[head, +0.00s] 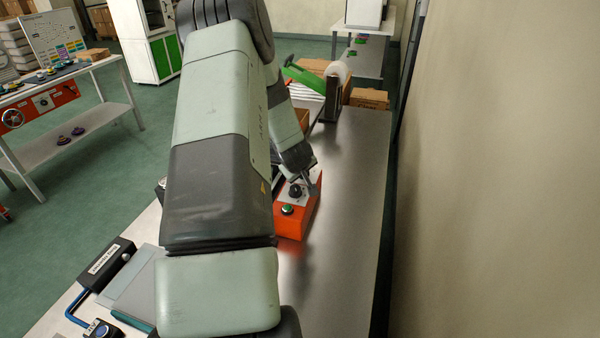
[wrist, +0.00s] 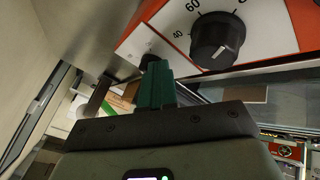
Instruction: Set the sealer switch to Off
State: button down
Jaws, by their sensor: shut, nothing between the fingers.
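The sealer is an orange box (head: 291,222) on the metal bench, with a green button (head: 287,210) on its front. Its black knob (head: 295,190) sits on the pale top plate. In the wrist view, the same knob (wrist: 218,37) stands on a white dial with printed numbers, including 40 and 60. My gripper (head: 313,184) is down at the sealer's top, near the knob. In the wrist view my gripper (wrist: 155,70) shows its green fingers together and empty, left of the knob. A small dark part lies at the fingertips; I cannot tell whether it is the switch or whether they touch it.
The metal bench (head: 355,180) is clear to the right of the sealer, up to the wall. A black labelled box (head: 106,264) lies at the front left. My arm hides the middle.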

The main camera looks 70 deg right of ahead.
aim_at(308, 174)
jog(key=n+t, duration=0.1)
jog(key=s+n, duration=0.1)
jog(key=shift+s+d+n+t+y, duration=0.2)
jog(key=shift+n+t+y, duration=0.1)
jog(key=shift+n+t, duration=0.1)
jog(key=n+t, duration=0.1)
jog(key=s+n+y, duration=0.1)
jog(key=n, duration=0.1)
jog(key=shift+d+t, duration=0.2)
jog(key=shift+t, duration=0.2)
jog(key=n, duration=0.1)
jog(key=n+t+y, duration=0.1)
jog(key=n, duration=0.1)
jog(key=shift+s+d+n+y, duration=0.25)
jog(key=shift+d+n+y, duration=0.05)
jog(key=shift+d, duration=0.05)
jog(key=n, duration=0.1)
jog(key=n+t+y, duration=0.1)
jog(key=d+n+y, duration=0.1)
jog(key=n, duration=0.1)
jog(key=shift+s+t, duration=0.3)
jog(key=shift+s, duration=0.05)
jog(key=shift+w, duration=0.1)
